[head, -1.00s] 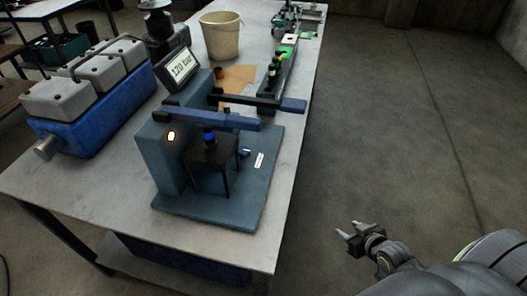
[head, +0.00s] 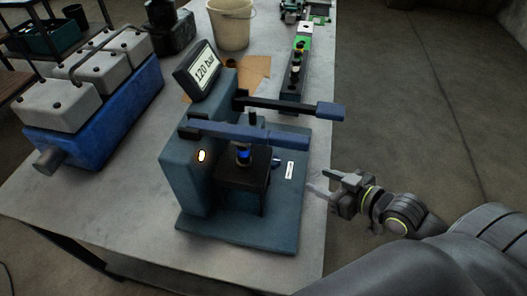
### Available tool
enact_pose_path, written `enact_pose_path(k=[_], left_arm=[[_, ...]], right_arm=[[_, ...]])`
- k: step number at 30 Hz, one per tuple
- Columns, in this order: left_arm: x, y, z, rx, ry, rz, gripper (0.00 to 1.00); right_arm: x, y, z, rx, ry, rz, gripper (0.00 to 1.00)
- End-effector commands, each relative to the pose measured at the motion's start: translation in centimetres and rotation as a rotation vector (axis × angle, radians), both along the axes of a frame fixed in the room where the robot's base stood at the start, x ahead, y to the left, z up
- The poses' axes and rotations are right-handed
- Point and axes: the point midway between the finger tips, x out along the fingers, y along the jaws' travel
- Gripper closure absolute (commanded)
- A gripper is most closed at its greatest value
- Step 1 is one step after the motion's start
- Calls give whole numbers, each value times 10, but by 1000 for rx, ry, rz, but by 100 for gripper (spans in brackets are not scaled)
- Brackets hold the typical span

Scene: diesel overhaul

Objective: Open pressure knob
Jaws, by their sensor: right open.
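The blue-grey test stand (head: 190,178) stands on the table with a display (head: 197,67) reading "120 bar". A small dark blue knob (head: 277,162) shows on its base, beside a white label (head: 289,170); it seems to be the pressure knob, partly hidden by the black holder (head: 242,172). My right gripper (head: 319,181) is open and empty, just right of the stand's base, its fingers pointing left toward the label and knob, apart from both. My left gripper is not in view.
Two levers, one with a blue grip (head: 250,134) and one black with a blue end (head: 331,111), reach out rightward above the base. A blue engine block (head: 105,115) stands left, a bucket (head: 231,25) behind. Floor right of the table is clear.

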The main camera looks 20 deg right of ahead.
Motion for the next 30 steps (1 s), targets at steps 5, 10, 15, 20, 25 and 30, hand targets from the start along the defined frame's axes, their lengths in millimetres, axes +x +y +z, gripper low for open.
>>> enact_pose_path(k=[5, 10, 15, 20, 25, 30], left_arm=[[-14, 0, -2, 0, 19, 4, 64], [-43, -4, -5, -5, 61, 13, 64], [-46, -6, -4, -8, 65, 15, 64], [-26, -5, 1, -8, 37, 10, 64], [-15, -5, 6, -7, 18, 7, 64], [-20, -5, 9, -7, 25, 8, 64]], right_arm=[[10, 3, -4, 2, -3, -4, 53], [32, 11, -13, 6, -4, -3, 53], [59, 21, -24, 6, -3, -3, 53], [88, 31, -37, 7, -2, -2, 53], [116, 41, -50, 5, 0, -2, 53], [137, 48, -60, 2, 0, -1, 53]])
